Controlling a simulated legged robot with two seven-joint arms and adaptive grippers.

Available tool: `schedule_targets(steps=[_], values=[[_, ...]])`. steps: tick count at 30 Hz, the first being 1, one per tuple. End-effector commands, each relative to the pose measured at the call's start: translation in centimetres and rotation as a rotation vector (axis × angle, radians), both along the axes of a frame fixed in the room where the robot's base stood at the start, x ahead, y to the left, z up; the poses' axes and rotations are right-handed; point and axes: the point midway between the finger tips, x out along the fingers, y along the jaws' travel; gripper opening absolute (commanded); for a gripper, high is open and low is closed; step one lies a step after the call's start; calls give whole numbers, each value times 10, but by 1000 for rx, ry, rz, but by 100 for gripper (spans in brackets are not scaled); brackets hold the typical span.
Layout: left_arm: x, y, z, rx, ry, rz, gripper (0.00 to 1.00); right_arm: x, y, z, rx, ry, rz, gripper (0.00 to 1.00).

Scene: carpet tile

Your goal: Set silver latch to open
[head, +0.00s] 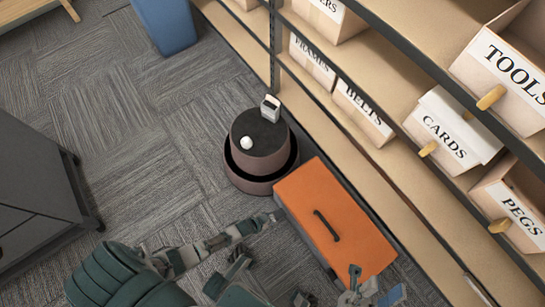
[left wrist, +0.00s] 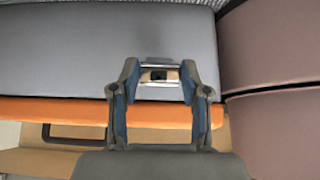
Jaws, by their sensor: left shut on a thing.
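A toolbox with an orange lid (head: 308,192) and grey sides lies on the carpet near the middle. A dark handle (head: 327,226) is on its lid. In the left wrist view its grey side (left wrist: 60,50) and orange lid edge (left wrist: 50,109) show. The silver latch (left wrist: 160,65) is on the grey side, between my left fingertips. My left gripper (head: 268,218) is at the toolbox's left side, shut on the latch, which is partly hidden by the fingers.
A round dark-topped stand (head: 273,181) with a white ball (head: 246,143) and a small pale block (head: 270,108) is just behind the toolbox. A shelf with labelled bins (head: 450,138) runs along the right. A grey cabinet (head: 35,190) is at left. Carpet between is clear.

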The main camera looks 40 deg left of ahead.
Motion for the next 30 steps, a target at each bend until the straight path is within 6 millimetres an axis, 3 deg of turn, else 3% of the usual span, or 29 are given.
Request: schedule_targets(steps=[1,19,20,22,23,30], values=[[-10,3,-8,8,21,0,0,1,0,-2,1,3,-1,40],[-14,5,-13,10,26,0,0,1,0,1,-5,-11,3,40],[-14,5,-13,10,26,0,48,1,0,1,-5,-11,3,40],[-14,5,-13,9,25,0,65,1,0,1,-5,-11,3,40],[-13,4,-13,9,23,0,71,1,0,0,-5,-10,3,40],[-9,3,-9,5,13,0,71,0,0,-1,-6,-2,3,40]])
